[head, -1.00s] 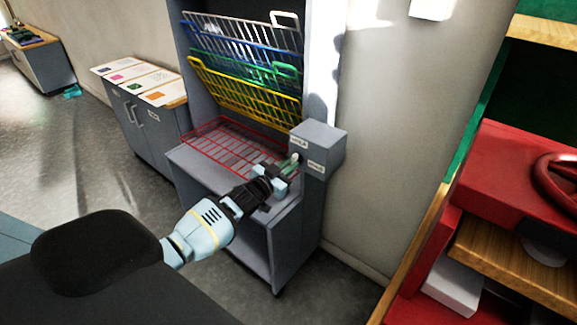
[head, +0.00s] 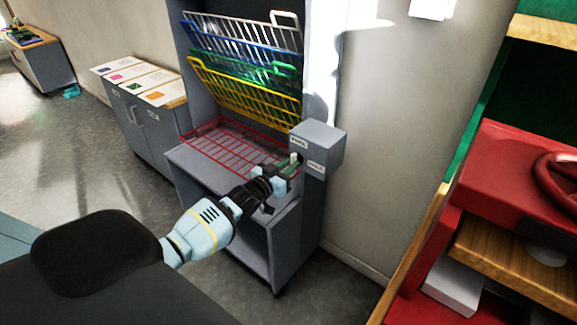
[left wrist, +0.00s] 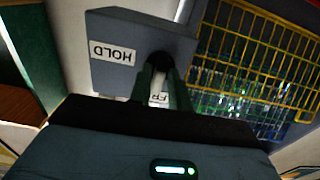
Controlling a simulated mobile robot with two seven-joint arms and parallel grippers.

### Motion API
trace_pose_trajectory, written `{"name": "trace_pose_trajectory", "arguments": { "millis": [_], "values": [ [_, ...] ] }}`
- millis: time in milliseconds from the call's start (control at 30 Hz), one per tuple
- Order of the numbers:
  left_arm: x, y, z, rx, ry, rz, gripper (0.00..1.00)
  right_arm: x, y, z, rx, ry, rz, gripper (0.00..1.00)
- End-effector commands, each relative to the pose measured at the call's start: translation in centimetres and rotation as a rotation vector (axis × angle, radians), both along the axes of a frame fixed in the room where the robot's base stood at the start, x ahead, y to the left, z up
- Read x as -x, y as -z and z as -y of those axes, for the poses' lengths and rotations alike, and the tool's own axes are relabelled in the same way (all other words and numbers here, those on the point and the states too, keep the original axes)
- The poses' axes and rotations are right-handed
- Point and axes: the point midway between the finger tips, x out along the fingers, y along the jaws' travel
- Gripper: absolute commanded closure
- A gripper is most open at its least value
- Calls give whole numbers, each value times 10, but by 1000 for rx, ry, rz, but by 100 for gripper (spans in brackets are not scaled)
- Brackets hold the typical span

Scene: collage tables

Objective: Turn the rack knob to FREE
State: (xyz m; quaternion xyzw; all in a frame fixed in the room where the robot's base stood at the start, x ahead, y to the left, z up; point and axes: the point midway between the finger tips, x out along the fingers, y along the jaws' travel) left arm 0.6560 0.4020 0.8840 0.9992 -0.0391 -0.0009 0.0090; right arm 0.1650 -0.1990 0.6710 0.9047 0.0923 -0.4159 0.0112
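The rack knob (head: 294,158) shows as a small pale piece on the front of a grey box (head: 322,140) at the right of the rack. A FREE label (head: 299,142) sits above it and a HOLD label (head: 316,167) to its lower right. My left gripper (head: 287,170) is at the knob. In the left wrist view, its two fingers (left wrist: 161,82) straddle a dark spot on the box, with a narrow gap between them. The HOLD label (left wrist: 112,53) is clear there; the FREE label (left wrist: 158,97) is partly hidden. Whether the fingers press the knob cannot be told. My right gripper is not in view.
The rack's white, blue, green and yellow shelves (head: 245,100) are tilted up; the red shelf (head: 222,150) lies flat. A grey cabinet with cards (head: 150,125) stands to the left. A red and wooden unit (head: 510,180) is at the right. Open floor lies left.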

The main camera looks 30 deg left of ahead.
Motion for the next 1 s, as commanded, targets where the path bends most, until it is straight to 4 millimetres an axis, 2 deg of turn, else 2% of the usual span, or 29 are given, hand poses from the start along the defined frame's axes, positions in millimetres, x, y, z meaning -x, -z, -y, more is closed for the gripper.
{"name": "trace_pose_trajectory", "arguments": {
  "millis": [33,100,467,567,1000],
  "values": [
    [0,0,0,0,0,-1,74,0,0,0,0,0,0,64],
    [0,0,0,-1,0,-1,65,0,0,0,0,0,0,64],
    [3,0,0,-2,0,1,65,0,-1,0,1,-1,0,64],
    [10,0,-1,-2,1,0,65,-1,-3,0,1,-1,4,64],
    [64,0,-5,-2,0,0,65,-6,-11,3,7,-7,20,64]
  ]
}}
